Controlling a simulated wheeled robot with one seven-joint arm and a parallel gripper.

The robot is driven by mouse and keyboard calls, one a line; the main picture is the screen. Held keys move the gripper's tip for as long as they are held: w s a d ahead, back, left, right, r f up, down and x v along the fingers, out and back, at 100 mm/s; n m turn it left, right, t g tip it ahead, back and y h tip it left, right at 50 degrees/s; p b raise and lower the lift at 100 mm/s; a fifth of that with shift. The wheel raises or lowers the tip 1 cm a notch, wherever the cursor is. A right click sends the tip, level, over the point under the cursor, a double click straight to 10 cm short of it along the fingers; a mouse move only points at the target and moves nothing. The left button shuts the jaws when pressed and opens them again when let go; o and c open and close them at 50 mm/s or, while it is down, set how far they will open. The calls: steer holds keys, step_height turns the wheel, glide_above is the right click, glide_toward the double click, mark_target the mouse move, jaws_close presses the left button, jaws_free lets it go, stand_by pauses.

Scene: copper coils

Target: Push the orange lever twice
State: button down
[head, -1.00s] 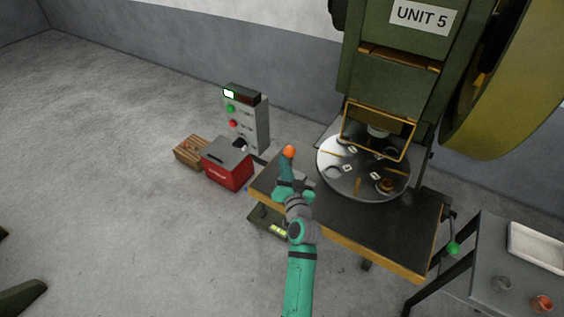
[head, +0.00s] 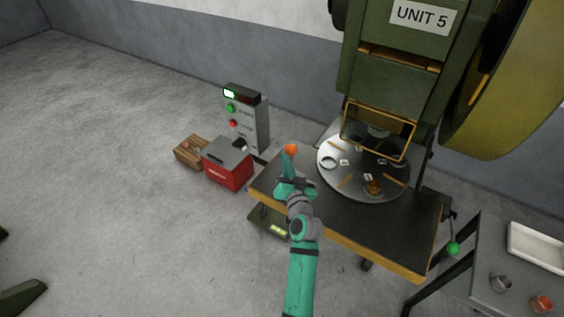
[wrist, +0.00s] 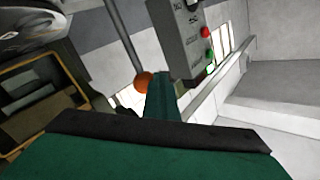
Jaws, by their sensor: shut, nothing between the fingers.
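The orange lever's round knob (head: 292,148) stands at the left back of the dark press table, beside the round plate. In the wrist view the orange knob (wrist: 143,82) sits on a grey rod (wrist: 124,40). My gripper (head: 287,156) is shut and empty, its fingertips right at the knob. In the wrist view the gripper's shut fingers (wrist: 161,80) overlap the knob's right edge. I cannot tell whether they touch it. In the head view the gripper and wrist hide the lever's lower part.
The round indexing plate (head: 345,186) holds several small parts under the green press (head: 395,60). A control box (head: 252,125), red toolbox (head: 230,176) and wooden crate (head: 187,152) stand left. A green-knobbed lever (head: 453,249) and a side table (head: 472,275) are at right.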

steer(key=shift+w+d+r, duration=0.2)
steer(key=shift+w+d, duration=0.25)
steer(key=shift+w, duration=0.1)
steer(key=shift+w+d+r, duration=0.15)
steer(key=shift+w+d, duration=0.25)
steer(key=shift+w, duration=0.15)
stand_by(1.6)
stand_by(0.5)
steer(key=s+a+f, duration=0.1)
steer(key=s+a, duration=0.3)
steer(key=s, duration=0.2)
steer(key=shift+a+f, duration=0.25)
steer(key=shift+f, duration=0.1)
stand_by(0.8)
steer(key=shift+s+a+f, duration=0.25)
steer(key=shift+s+a, duration=0.5)
steer(key=shift+s, duration=0.3)
steer(key=shift+s+a+f, duration=0.25)
steer(key=shift+s+a, duration=0.45)
steer(key=shift+s, duration=0.3)
